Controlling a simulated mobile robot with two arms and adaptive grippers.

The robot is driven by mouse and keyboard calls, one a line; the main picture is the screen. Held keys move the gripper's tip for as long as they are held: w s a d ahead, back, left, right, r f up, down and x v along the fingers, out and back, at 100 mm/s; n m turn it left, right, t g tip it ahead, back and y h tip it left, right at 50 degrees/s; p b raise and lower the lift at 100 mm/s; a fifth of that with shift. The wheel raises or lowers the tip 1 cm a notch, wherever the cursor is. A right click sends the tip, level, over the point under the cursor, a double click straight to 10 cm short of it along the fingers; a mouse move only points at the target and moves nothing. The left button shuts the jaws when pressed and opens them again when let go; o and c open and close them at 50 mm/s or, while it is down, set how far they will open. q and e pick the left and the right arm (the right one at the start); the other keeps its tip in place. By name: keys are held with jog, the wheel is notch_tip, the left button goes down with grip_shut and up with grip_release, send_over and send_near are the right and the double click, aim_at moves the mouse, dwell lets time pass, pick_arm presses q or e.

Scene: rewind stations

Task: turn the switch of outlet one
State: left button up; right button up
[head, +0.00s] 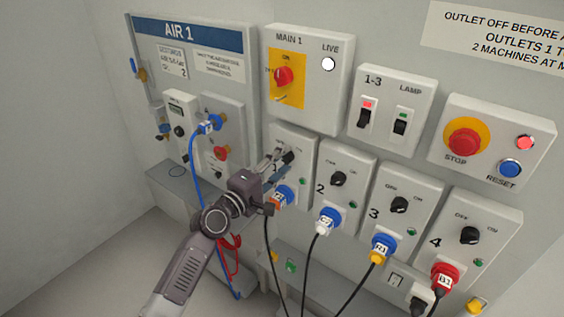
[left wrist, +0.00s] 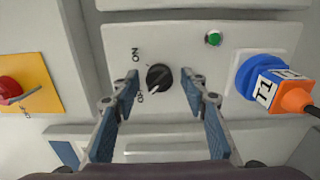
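The switch of outlet one is a black round knob (left wrist: 160,77) with a pale pointer mark, on a light grey box (head: 302,137). In the left wrist view its pointer lies toward the OFF label. My left gripper (head: 281,158) is at this box, its fingers partly covering the knob in the head view. In the left wrist view the gripper (left wrist: 163,82) is open, with one blue-padded finger on each side of the knob and a gap to it on both sides. A green lamp (left wrist: 214,39) sits beside the knob. My right gripper is not in view.
A blue socket (left wrist: 258,75) with an orange plug (left wrist: 293,97) is close to the right finger. Boxes for outlet 2 (head: 350,158), 3 (head: 428,190) and 4 (head: 502,222) stand to the right. The main switch (head: 284,76) is above. A blue hose (head: 192,165) hangs left of my arm.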

pick_arm(q)
jog(key=shift+s+a, duration=0.1)
jog(key=v, duration=1.1)
jog(key=shift+s+a, duration=0.2)
jog(key=shift+s, duration=0.1)
